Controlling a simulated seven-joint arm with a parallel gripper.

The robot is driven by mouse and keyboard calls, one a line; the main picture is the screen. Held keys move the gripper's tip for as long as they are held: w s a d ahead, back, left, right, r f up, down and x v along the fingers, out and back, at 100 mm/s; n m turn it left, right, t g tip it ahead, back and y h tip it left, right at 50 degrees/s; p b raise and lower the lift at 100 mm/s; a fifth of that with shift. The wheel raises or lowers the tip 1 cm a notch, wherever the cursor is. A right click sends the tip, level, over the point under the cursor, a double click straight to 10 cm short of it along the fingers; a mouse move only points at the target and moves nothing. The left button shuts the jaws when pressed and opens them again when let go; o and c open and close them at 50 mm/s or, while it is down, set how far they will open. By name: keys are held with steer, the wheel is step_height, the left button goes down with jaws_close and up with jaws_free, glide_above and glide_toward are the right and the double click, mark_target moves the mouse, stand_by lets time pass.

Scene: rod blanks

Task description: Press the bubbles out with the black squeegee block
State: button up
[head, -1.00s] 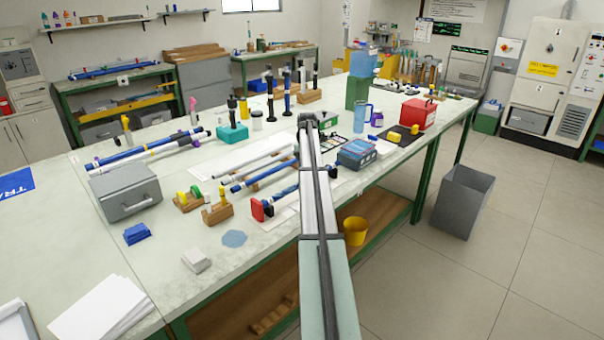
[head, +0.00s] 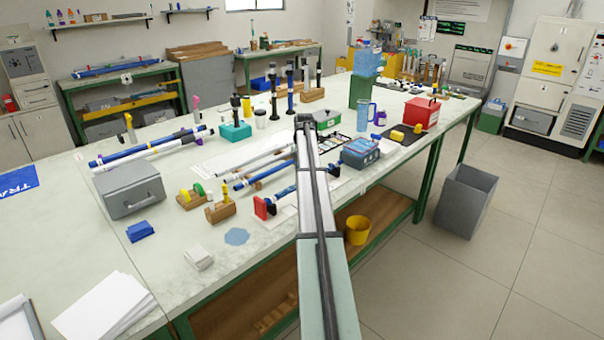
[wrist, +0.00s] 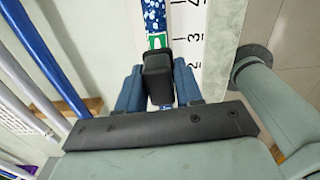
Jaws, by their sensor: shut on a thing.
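The black squeegee block (wrist: 157,76) is between the two blue-grey fingers of my gripper (wrist: 158,90), which is shut on it, in the wrist view. Ahead of the block lies a strip with a blue-and-white speckled pattern (wrist: 154,15) and a green-and-white patch (wrist: 157,40). The block covers part of the strip, and I cannot tell whether it touches it. Single bubbles cannot be made out. In the head view my arm hides the gripper and block; a blue rod (head: 283,193) with a red end piece (head: 262,207) shows just left of the arm.
A white ruler strip (wrist: 193,45) with black numbers lies right of the block. In the head view a blue box (head: 361,154) stands right of the arm, and a grey case (head: 130,190) stands left. The bench front left (head: 80,245) has free room.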

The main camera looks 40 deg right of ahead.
steer(key=d, duration=0.4)
steer(key=shift+d, duration=0.15)
steer(key=a, duration=0.6)
steer(key=shift+a, duration=0.35)
step_height(320, 180, up, 2)
steer(key=shift+d+r, duration=0.15)
steer(key=shift+r, duration=2.9)
